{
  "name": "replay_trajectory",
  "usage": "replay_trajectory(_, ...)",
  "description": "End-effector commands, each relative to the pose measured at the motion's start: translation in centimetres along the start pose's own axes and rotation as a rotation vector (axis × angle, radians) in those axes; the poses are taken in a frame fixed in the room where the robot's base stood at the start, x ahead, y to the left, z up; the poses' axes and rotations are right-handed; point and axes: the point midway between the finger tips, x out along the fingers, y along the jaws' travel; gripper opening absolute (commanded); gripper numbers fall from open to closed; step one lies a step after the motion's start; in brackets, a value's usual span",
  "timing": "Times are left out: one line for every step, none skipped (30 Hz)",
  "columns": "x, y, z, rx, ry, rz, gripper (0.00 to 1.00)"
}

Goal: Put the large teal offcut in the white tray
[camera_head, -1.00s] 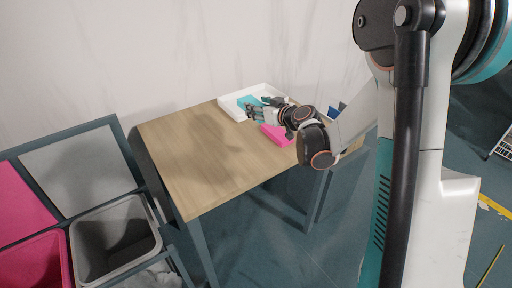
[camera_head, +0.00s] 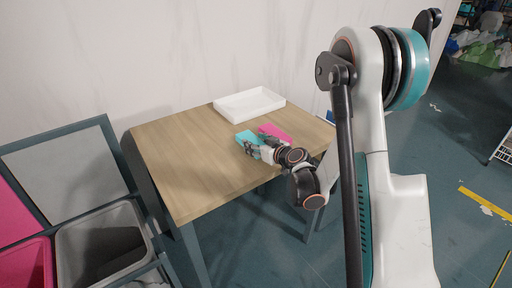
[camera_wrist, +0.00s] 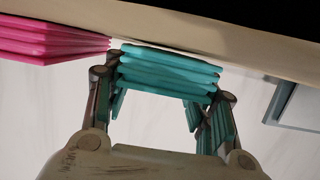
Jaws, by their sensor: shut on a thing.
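The large teal offcut (camera_head: 247,137) is a thick layered block. It is at the front right part of the table in the head view, and its layers show in the wrist view (camera_wrist: 168,72). My gripper (camera_head: 257,148) is shut on it, with one finger at each side in the wrist view (camera_wrist: 166,90). I cannot tell whether the offcut touches the tabletop. The white tray (camera_head: 219,108) lies at the back of the table, apart from the offcut, and looks empty.
A pink layered block (camera_head: 275,132) lies just right of the teal offcut; it is at the left in the wrist view (camera_wrist: 50,40). The left part of the wooden table (camera_head: 185,160) is clear. A grey bin (camera_head: 100,240) stands at the left.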

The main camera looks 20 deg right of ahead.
Motion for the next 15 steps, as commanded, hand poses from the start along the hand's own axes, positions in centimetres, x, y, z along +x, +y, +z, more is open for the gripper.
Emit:
replay_trajectory(0.08, 0.0, 0.29, 0.0, 0.0, 0.0, 0.26)
replay_trajectory(0.07, 0.0, 0.27, 0.0, 0.0, 0.0, 0.26)
replay_trajectory(0.04, -0.01, 0.2, 0.0, 0.0, 0.0, 0.26)
replay_trajectory(0.03, -0.01, 0.17, 0.0, 0.0, 0.0, 0.26)
replay_trajectory(0.02, -0.01, 0.15, 0.0, 0.0, 0.0, 0.26)
replay_trajectory(0.02, -0.01, 0.14, 0.0, 0.0, 0.0, 0.26)
replay_trajectory(0.02, -0.01, 0.14, 0.0, 0.0, 0.0, 0.26)
replay_trajectory(0.03, -0.01, 0.17, 0.0, 0.0, 0.0, 0.26)
replay_trajectory(0.06, -0.01, 0.24, 0.0, 0.0, 0.0, 0.26)
replay_trajectory(0.09, -0.01, 0.33, 0.0, 0.0, 0.0, 0.26)
replay_trajectory(0.12, -0.01, 0.41, 0.0, 0.0, 0.0, 0.26)
replay_trajectory(0.11, -0.01, 0.4, 0.0, 0.0, 0.0, 0.58)
replay_trajectory(0.1, -0.01, 0.39, 0.0, 0.0, 0.0, 0.65)
replay_trajectory(0.1, -0.01, 0.39, 0.0, 0.0, 0.0, 0.71)
replay_trajectory(0.1, -0.01, 0.39, 0.0, 0.0, 0.0, 0.71)
